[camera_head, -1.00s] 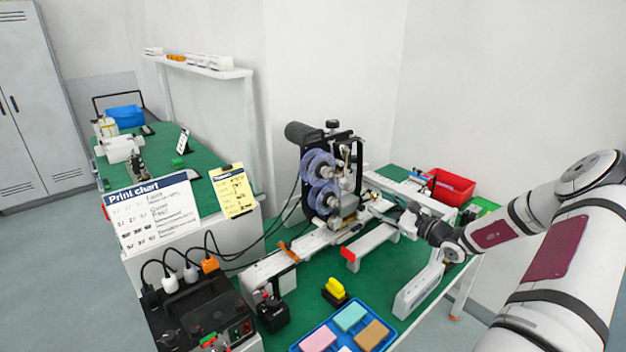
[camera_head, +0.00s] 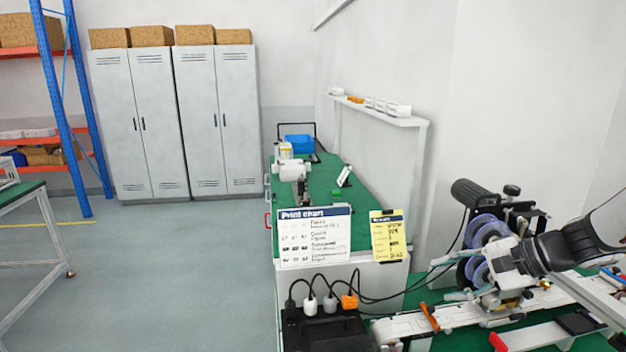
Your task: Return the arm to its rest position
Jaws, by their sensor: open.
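My gripper (camera_head: 457,280) is at the right of the head view, at the end of my dark and white wrist. I cannot tell the gap between the gripper and the machine. The rest of my arm runs off the right edge.
The machine's white rail (camera_head: 400,326) runs along the green table. A black power box (camera_head: 325,330) with plugs and cables stands at the front. Behind it are a print chart (camera_head: 315,238) and a yellow clipboard (camera_head: 391,236). Open floor (camera_head: 170,270) lies at the left.

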